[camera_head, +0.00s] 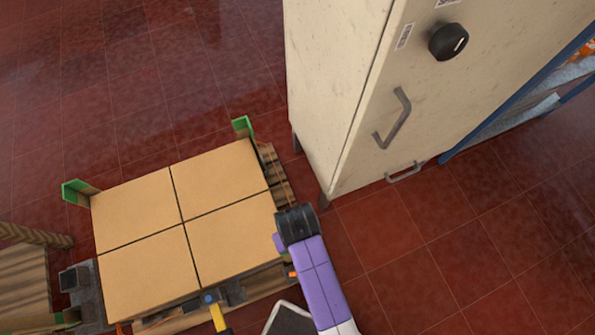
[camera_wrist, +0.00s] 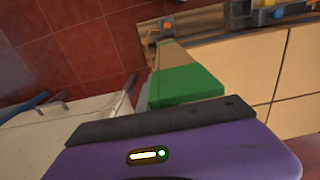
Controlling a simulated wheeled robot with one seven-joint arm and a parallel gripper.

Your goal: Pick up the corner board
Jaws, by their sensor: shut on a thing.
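A corner board with a tan shaft and a green end (camera_wrist: 187,84) fills the middle of the wrist view. My gripper (camera_wrist: 150,96) is shut on it near the green end. The fingers are mostly hidden behind the board and my purple gripper body. In the head view my arm reaches down at the right near corner of the boxes, and my wrist hides the held board. Two other green-topped corner boards stand at the far corners of the load, one at the back (camera_head: 243,127) and one at the left (camera_head: 75,191).
Several cardboard boxes (camera_head: 180,225) sit in a flat block on a wooden pallet (camera_head: 275,175). A cream cabinet (camera_head: 345,90) with a grey handle (camera_head: 393,120) stands close at the right. Red tiled floor (camera_head: 420,250) is open in front of the cabinet.

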